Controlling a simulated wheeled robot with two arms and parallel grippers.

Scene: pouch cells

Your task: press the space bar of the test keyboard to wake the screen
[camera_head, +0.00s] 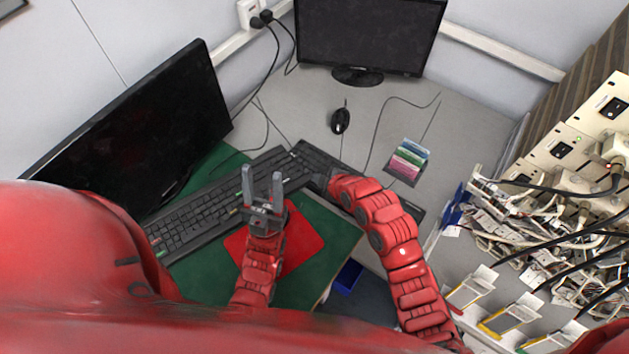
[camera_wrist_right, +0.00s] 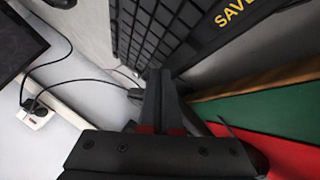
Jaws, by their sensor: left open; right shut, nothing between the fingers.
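Two black keyboards lie on the desk in the head view: a long one (camera_head: 190,222) before the left monitor, and another (camera_head: 312,158) further right, partly hidden by my right arm. I cannot tell from labels which is the test keyboard. Both the left monitor (camera_head: 150,130) and the back monitor (camera_head: 370,35) are dark. My right gripper (camera_wrist_right: 160,78) is shut and empty, close to a keyboard (camera_wrist_right: 165,28) in the right wrist view; contact cannot be judged. The space bar is not clearly visible. My left gripper (camera_head: 262,180) is open and empty, over the long keyboard's near edge.
A black mouse (camera_head: 340,121) and a colored card stack (camera_head: 408,160) lie on the grey desk. A red mat (camera_head: 305,240) lies on a green one (camera_head: 335,245). A cabled equipment rack (camera_head: 560,200) stands at the right.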

